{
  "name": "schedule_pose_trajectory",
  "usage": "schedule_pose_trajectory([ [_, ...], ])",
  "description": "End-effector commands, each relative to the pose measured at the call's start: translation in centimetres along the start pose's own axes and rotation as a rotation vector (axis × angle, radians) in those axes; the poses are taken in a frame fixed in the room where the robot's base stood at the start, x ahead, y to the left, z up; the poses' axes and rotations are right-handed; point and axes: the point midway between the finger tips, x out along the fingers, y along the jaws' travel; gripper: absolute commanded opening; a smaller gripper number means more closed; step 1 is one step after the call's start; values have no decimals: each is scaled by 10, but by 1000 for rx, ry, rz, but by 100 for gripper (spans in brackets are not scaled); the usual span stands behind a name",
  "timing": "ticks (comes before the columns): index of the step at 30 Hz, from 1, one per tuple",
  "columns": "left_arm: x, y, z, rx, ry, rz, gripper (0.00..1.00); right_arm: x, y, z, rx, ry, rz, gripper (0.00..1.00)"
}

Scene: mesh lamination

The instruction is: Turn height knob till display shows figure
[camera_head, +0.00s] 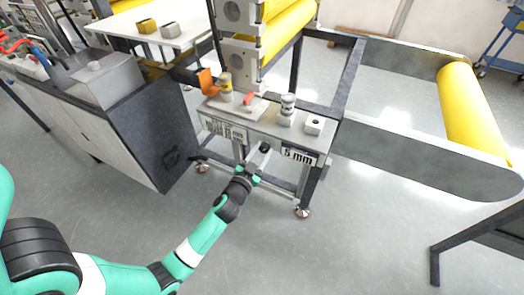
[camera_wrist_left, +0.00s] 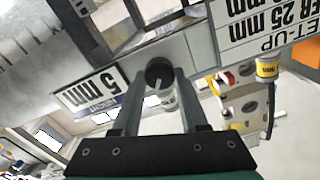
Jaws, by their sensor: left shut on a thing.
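The height knob (camera_head: 265,148) is a small black round knob on the front panel of the machine (camera_head: 222,122). In the left wrist view the knob (camera_wrist_left: 158,72) has a pale pointer line and sits between the fingertips. My left gripper (camera_head: 259,160) is shut on the knob, with one finger on each side of it (camera_wrist_left: 156,82). The display (camera_head: 299,156) beside the knob reads "5 mm"; in the left wrist view it appears upside down (camera_wrist_left: 92,88). My right gripper is not in view.
A set-up label (camera_wrist_left: 250,25) with "25 mm" on it is on the knob's other side. A dark-sided cabinet (camera_head: 150,130) stands left; a yellow roller (camera_head: 472,110) is right.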

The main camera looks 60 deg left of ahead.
Motion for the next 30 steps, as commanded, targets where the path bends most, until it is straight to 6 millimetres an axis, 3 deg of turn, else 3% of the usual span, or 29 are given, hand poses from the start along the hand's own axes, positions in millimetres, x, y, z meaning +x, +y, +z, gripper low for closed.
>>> schedule_pose_trajectory([
  [30,0,4,1,967,0,0,0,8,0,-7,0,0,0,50],
])
